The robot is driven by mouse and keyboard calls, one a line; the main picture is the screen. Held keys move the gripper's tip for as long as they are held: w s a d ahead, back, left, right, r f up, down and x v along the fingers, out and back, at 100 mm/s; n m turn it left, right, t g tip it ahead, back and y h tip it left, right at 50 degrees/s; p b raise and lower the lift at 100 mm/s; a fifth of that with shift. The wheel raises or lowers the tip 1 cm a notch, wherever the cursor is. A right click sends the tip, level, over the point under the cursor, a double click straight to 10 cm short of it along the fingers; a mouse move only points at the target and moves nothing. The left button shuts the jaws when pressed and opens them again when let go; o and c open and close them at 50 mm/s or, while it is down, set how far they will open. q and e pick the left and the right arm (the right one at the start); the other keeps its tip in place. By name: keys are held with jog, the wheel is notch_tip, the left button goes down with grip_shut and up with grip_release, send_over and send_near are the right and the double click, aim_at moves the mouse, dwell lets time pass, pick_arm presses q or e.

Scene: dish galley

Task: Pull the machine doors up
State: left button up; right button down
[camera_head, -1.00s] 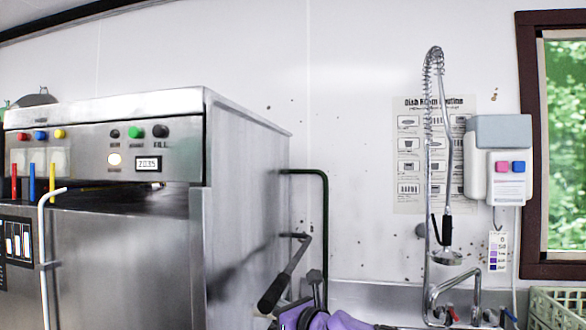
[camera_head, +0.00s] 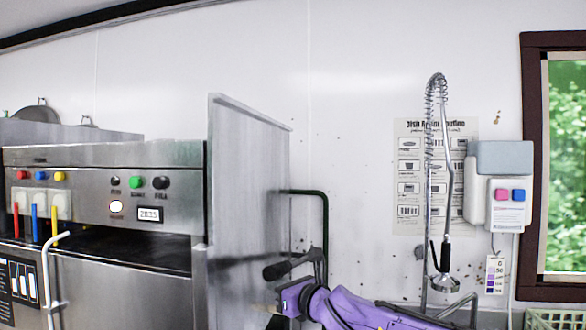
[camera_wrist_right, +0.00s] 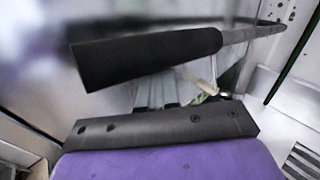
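The steel machine (camera_head: 80,155) fills the left of the head view. Its right side panel (camera_head: 245,170), which looks like a door, stands higher than the control front. A lever with a black grip (camera_head: 277,270) sits at the machine's right side, grip end toward me, roughly level. My purple right gripper (camera_head: 288,298) is just below and beside the grip. In the right wrist view the black grip (camera_wrist_right: 150,58) lies across, beyond my gripper's dark bar (camera_wrist_right: 160,128). A gap shows between them; I cannot tell whether the fingers are apart. My left gripper is not in view.
A spray hose (camera_head: 437,180) hangs on the wall over the sink. A dispenser box (camera_head: 500,180) and a poster (camera_head: 408,130) are on the wall. A green crate (camera_head: 552,320) is at the lower right. A dark green pipe (camera_head: 325,225) runs behind the lever.

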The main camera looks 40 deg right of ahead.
jog(key=shift+w+r, duration=0.1)
jog(key=shift+r, duration=0.8)
jog(key=w+d+r, duration=0.2)
jog(key=d+r, duration=0.1)
jog(key=r, duration=0.5)
jog(key=w+d+r, duration=0.3)
jog(key=r, duration=0.5)
jog(key=s+f+b, duration=0.1)
jog(key=s+b, duration=0.7)
jog(key=s, duration=0.2)
jog(key=shift+s+d+f, duration=0.15)
jog(key=shift+d+f, duration=0.1)
jog(key=shift+d, duration=0.05)
